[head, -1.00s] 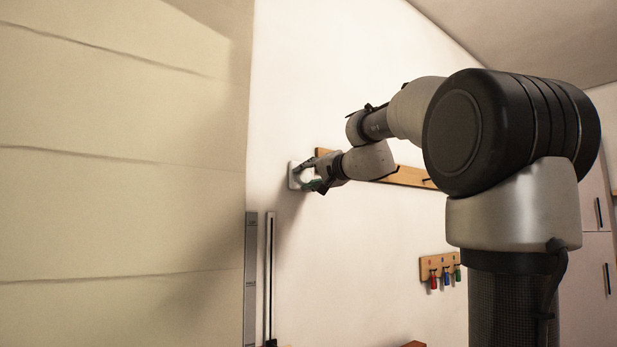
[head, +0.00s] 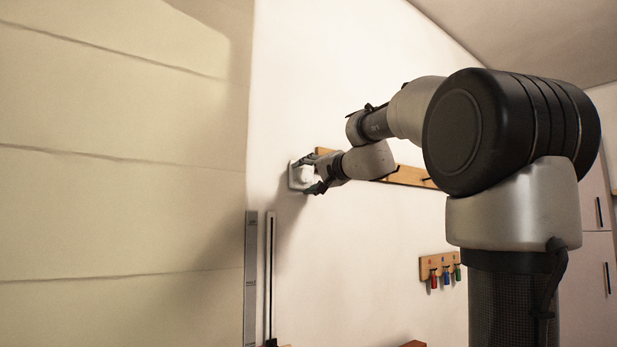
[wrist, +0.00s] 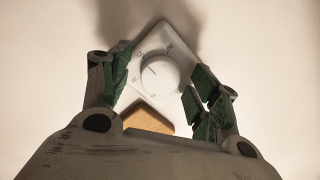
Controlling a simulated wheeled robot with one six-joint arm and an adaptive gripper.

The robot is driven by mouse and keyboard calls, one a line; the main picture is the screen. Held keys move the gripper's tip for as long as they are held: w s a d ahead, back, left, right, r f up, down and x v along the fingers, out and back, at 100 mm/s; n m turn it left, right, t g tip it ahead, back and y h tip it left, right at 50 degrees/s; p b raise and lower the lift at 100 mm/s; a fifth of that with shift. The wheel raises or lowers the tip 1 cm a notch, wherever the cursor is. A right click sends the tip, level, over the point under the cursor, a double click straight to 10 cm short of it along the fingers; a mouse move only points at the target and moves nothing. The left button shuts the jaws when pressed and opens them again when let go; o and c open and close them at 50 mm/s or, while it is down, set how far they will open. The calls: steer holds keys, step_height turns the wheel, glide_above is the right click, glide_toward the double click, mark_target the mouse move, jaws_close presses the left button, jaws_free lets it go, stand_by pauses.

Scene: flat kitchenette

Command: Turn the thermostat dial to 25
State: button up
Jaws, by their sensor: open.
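The thermostat is a white square plate (wrist: 146,47) on the wall with a round white dial (wrist: 160,74) at its middle. Small marks ring the dial, too small to read, and a thin dark pointer line shows on it. In the head view the thermostat (head: 295,180) is partly hidden by my gripper (head: 312,174). In the wrist view my gripper (wrist: 160,88) is open, with one green-padded finger on each side of the dial. Gaps show between the pads and the dial, and nothing is held.
A wooden rail (head: 410,177) runs along the wall just right of the thermostat, behind my wrist. A small key rack (head: 440,265) with coloured fobs hangs lower right. A large cream panelled surface (head: 110,200) fills the left side. The wall below the thermostat is mostly clear.

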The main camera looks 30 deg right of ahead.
steer(key=s+d, duration=0.2)
steer(key=s, duration=0.9)
steer(key=shift+s+d, duration=0.15)
steer(key=shift+s, duration=0.25)
step_height(320, 180, down, 12)
steer(key=s+d+g+h, duration=0.1)
steer(key=s+d+g, duration=0.1)
steer(key=d+g, duration=0.15)
steer(key=s+a+f+n+g, duration=0.2)
steer(key=s+f+n+g, duration=0.1)
steer(key=s+f, duration=0.4)
steer(key=s+a+f+n+g+h, duration=0.1)
steer(key=s+f, duration=0.5)
steer(key=f, duration=0.6)
steer(key=s+a+f+n+g+h, duration=0.1)
steer(key=s+a+f+n+g, duration=0.3)
steer(key=f, duration=0.6)
steer(key=shift+s+f+n+g, duration=0.35)
steer(key=shift+s+n+g, duration=0.6)
steer(key=shift+s, duration=0.9)
